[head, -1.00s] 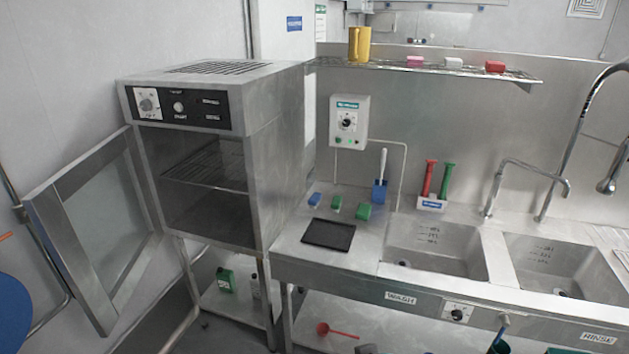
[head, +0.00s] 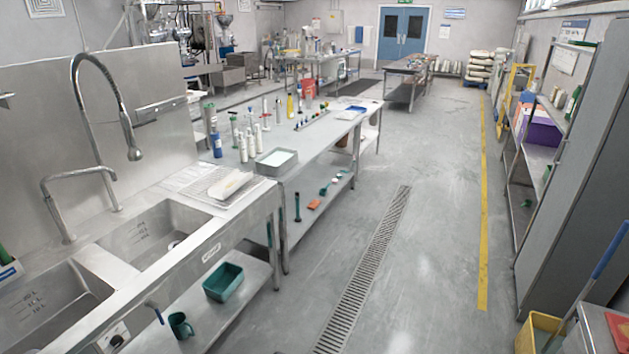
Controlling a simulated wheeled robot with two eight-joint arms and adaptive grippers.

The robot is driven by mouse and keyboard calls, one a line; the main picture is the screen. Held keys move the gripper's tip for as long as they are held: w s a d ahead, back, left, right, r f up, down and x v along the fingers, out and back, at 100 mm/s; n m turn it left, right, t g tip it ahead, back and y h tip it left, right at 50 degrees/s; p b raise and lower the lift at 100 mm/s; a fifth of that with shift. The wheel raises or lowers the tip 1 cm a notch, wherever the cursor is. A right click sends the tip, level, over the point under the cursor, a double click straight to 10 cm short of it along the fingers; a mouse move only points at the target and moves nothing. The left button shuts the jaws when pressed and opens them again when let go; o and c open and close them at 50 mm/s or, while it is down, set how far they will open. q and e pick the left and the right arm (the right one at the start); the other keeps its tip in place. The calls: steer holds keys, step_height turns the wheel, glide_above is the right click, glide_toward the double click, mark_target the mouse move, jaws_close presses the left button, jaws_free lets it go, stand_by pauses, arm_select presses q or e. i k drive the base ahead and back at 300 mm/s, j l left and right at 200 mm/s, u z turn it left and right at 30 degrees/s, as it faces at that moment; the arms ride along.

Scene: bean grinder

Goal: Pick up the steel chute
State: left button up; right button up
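I cannot make out a steel chute for certain in the head view. Steel machinery (head: 165,40) stands at the far left back, too small and distant to tell its parts apart. Neither of my grippers is in view.
A steel sink unit (head: 215,248) runs along the left, joined by a bench (head: 335,128) with bottles and a tray (head: 277,161). Open floor (head: 430,230) with a drain grate (head: 370,270) lies ahead. Shelving (head: 540,150) and a yellow bucket (head: 538,332) stand right.

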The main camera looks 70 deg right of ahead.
mark_target(223, 189)
steer(key=z, duration=1.7)
steer(key=i+l+u, duration=0.35)
steer(key=i, duration=0.45)
steer(key=i+l+u, duration=0.35)
steer(key=i, duration=0.45)
steer(key=i+l+u, duration=0.4)
steer(key=i+l, duration=0.25)
